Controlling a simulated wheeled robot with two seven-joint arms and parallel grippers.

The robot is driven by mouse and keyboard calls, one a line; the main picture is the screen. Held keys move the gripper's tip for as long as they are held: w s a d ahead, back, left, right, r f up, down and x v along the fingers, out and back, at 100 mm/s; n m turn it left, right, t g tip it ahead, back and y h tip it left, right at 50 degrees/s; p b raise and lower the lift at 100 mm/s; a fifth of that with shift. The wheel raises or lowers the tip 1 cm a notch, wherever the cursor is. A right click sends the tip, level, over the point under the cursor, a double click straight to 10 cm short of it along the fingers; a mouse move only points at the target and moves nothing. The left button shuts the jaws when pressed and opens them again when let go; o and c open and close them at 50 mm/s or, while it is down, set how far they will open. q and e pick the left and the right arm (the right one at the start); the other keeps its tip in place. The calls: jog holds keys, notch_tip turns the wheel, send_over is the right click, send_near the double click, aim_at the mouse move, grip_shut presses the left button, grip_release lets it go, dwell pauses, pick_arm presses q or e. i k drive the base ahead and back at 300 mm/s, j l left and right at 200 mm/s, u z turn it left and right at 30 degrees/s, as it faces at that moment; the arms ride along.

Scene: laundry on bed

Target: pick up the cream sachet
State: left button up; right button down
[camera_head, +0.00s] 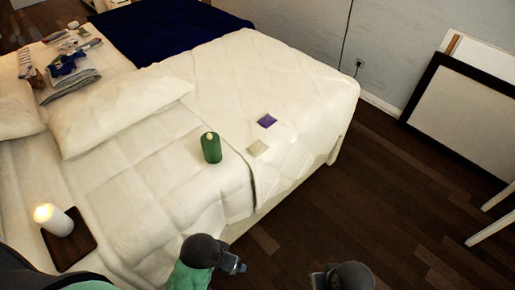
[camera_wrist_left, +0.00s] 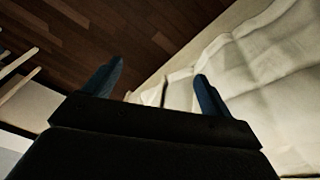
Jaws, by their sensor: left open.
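The cream sachet (camera_head: 258,148) is a small pale square lying flat on the white bed cover (camera_head: 300,85), close to the bed's near edge. A purple sachet (camera_head: 267,121) lies just beyond it. My left gripper (camera_head: 236,267) is low in the head view, beside the bed and well short of the sachet. In the left wrist view my left gripper (camera_wrist_left: 155,85) has its two fingers spread with nothing between them, and the sachet cannot be made out there. My right gripper (camera_head: 318,281) is at the bottom edge, mostly hidden by its own wrist.
A green candle (camera_head: 211,148) stands on the bed left of the cream sachet. A lit white candle (camera_head: 54,220) stands on a dark tray (camera_head: 79,246) at lower left. Pillows, folded laundry and a navy blanket (camera_head: 165,28) lie farther back. A framed board (camera_head: 465,115) leans at right; floor between is clear.

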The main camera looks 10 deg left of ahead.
aim_at(259, 147)
jog(key=i+l+u, duration=0.25)
jog(key=i+l, duration=0.2)
jog(key=l+u, duration=0.2)
jog(key=l, duration=0.35)
jog(key=k+l+u, duration=0.15)
jog(key=l, duration=0.4)
